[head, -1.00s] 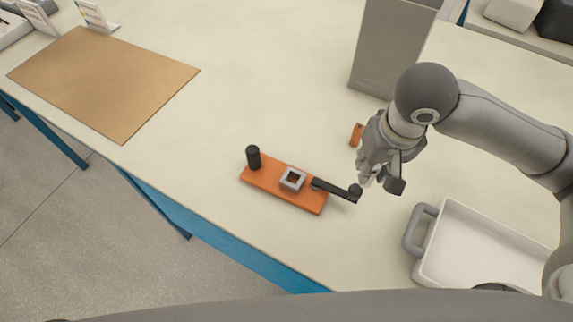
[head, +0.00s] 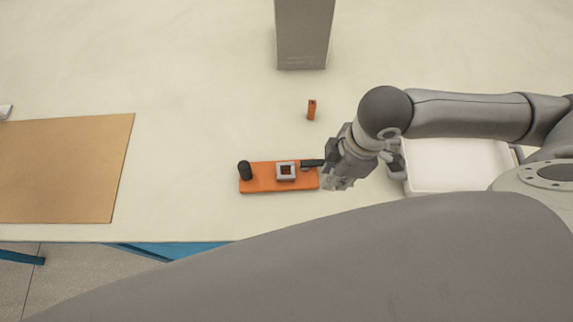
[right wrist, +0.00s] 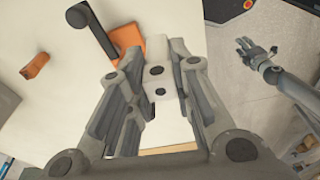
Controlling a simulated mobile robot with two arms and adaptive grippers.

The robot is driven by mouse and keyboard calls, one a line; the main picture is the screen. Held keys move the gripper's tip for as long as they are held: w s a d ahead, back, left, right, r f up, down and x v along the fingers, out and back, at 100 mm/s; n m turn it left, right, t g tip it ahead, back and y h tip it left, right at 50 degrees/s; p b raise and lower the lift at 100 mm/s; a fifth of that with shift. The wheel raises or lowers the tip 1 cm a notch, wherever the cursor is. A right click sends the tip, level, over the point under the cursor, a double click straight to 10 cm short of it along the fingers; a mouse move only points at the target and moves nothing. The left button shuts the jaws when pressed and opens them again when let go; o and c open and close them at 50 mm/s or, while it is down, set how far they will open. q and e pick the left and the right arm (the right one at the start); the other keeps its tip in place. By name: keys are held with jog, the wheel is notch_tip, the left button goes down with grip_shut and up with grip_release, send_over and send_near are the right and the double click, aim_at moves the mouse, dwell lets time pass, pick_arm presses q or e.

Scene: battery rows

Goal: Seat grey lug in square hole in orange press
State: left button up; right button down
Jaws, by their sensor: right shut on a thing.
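The orange press (head: 258,184) lies on the table. It has a grey square collar (head: 286,178) around a dark square hole, a black post (head: 244,170) at its left end and a black lever (head: 312,163) at its right. My right gripper (head: 336,183) is just right of the press. In the right wrist view its fingers (right wrist: 157,90) are shut on a grey block with small dark holes, seemingly the grey lug (right wrist: 156,72). The press's corner (right wrist: 127,40) and lever (right wrist: 92,30) show beyond, apart from the fingers. My left gripper (right wrist: 254,50) shows small, fingers apart and empty.
A small orange block (head: 311,110) stands behind the press. A tall grey box (head: 302,35) stands further back. A white tray (head: 455,165) is to the right, partly behind my arm. A brown mat (head: 65,170) lies left. The table between mat and press is clear.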

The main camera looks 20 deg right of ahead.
jog(key=shift+s+r+n, duration=0.25)
jog(key=shift+s+n, duration=0.1)
jog(key=shift+n, duration=0.05)
jog(key=shift+a+f, duration=0.15)
jog(key=w+a+f+b, duration=0.2)
jog(key=w+f+b, duration=0.15)
jog(key=b, duration=0.65)
jog(key=p, duration=0.1)
send_over(286, 164)
jog(key=s, duration=0.2)
jog(key=f, duration=0.6)
jog(key=shift+w+a+f, duration=0.1)
jog(key=shift+a+f, duration=0.05)
jog(key=shift+a, duration=0.15)
notch_tip(286, 164, down, 2)
jog(key=shift+f+p, duration=0.15)
jog(key=shift+p, duration=0.4)
jog(key=shift+f+n, duration=0.3)
jog(key=shift+f, duration=0.1)
jog(key=shift+f, duration=0.1)
